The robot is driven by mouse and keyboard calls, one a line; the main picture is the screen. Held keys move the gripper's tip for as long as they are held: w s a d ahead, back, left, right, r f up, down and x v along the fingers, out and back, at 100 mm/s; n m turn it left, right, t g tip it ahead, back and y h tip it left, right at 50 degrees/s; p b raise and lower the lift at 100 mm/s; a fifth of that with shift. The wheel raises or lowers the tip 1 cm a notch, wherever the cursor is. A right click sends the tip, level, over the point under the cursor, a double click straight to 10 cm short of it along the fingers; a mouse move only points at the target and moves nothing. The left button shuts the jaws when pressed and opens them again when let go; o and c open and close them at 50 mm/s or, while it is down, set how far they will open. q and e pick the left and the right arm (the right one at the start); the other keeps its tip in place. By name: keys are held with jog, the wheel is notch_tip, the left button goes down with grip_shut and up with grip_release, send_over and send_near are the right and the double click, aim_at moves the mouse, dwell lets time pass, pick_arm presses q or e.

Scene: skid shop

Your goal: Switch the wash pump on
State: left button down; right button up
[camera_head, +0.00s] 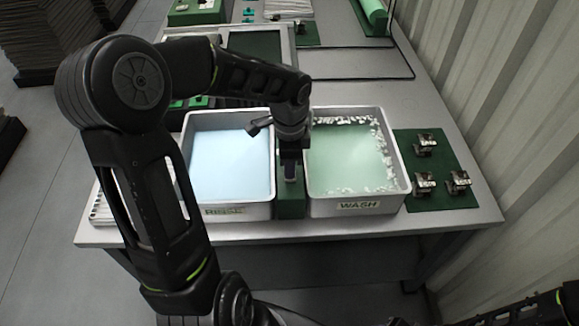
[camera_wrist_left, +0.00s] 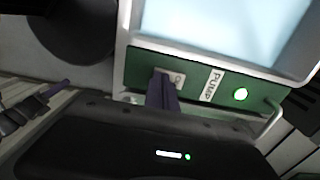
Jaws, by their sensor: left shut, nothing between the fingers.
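The green pump box (camera_head: 290,201) stands between the rinse tub and the wash tub (camera_head: 395,172) in the head view. My left gripper (camera_head: 290,172) points down at the box. In the left wrist view my left gripper (camera_wrist_left: 162,88) is shut and empty, its tips at the switch plate. The tips hide part of the plate, so I cannot tell the switch position or contact. My right gripper is out of view.
The rinse tub (camera_head: 188,165) holds blue liquid; the wash tub holds green liquid with foam at its edges. Several metal parts lie on a green mat (camera_head: 428,146) at the right. A handle (camera_wrist_left: 270,118) stands beside the lamp. A corrugated wall (camera_head: 500,100) borders the table's right side.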

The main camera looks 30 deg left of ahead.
pick_arm(q)
jog(key=shift+f, duration=0.15)
jog(key=shift+s+f, duration=0.1)
jog(key=shift+f, duration=0.2)
jog(key=shift+d+r, duration=0.1)
